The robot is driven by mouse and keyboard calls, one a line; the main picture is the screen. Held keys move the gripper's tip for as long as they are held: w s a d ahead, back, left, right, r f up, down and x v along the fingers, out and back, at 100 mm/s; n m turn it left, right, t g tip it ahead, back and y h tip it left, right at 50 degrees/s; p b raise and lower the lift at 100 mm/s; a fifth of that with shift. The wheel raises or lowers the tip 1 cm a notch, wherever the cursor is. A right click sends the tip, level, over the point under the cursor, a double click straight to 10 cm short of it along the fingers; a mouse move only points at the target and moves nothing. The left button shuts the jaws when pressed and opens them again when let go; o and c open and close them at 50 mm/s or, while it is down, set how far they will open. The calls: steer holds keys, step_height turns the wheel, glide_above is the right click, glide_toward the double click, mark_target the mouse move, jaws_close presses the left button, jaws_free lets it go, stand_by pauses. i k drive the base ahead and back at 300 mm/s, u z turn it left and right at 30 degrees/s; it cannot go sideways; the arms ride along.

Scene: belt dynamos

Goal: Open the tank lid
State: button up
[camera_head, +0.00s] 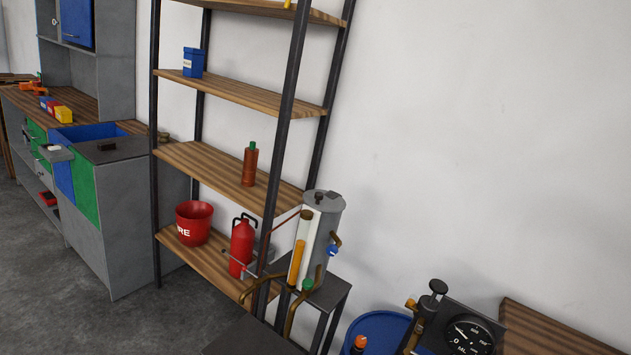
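A grey cylindrical tank (323,230) stands on a small dark stand (325,292) right of the middle. Its flat grey top (322,203) carries small dark fittings and looks shut; I cannot tell clearly where a lid's edge runs. A white gauge strip with an orange column (297,262) is on its front. Brass pipes, a blue round fitting (331,251) and a green knob (307,285) are around its side and base. My gripper does not show in this view.
A wooden shelf rack with a dark post (285,110) stands beside the tank. It holds a red bucket (194,223), a red canister (242,247) and a brown bottle (249,165). A blue drum (375,332) and a dial gauge (471,335) are at lower right.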

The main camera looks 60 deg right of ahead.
mark_target(326, 195)
steer(key=z, duration=0.65)
steer(key=i, duration=1.2)
steer(key=z, duration=0.8)
steer(key=k, duration=0.7)
steer(key=z, duration=0.2)
steer(key=i, duration=0.75)
steer(key=u, duration=0.1)
